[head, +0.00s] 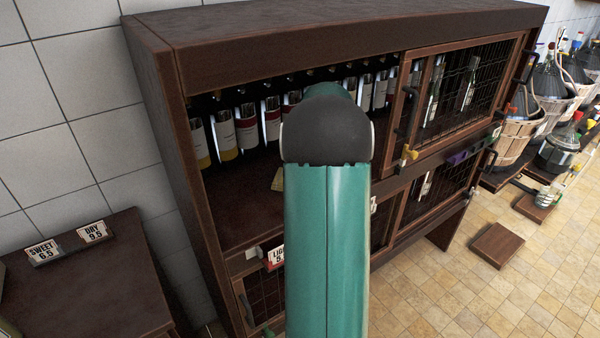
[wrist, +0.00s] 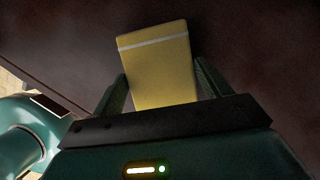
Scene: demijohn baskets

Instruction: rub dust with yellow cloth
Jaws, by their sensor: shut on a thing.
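The yellow cloth (wrist: 155,65) is between the two fingers of my gripper (wrist: 160,84) in the wrist view. It is a flat yellow piece with a pale stripe near its far end. My gripper is shut on its near part. In the head view a corner of the cloth (head: 278,180) shows beside my arm, over the dark shelf board (head: 235,205) of the cabinet. My arm hides the gripper there. I cannot tell whether the cloth touches the board. No dust can be made out clearly on the dark surface.
A row of bottles (head: 247,126) stands at the back of the shelf. A mesh door (head: 470,85) closes the cabinet's right side. A price label (head: 277,256) is on the front edge. Demijohn baskets (head: 513,138) stand at right. A dark table (head: 90,285) is at left.

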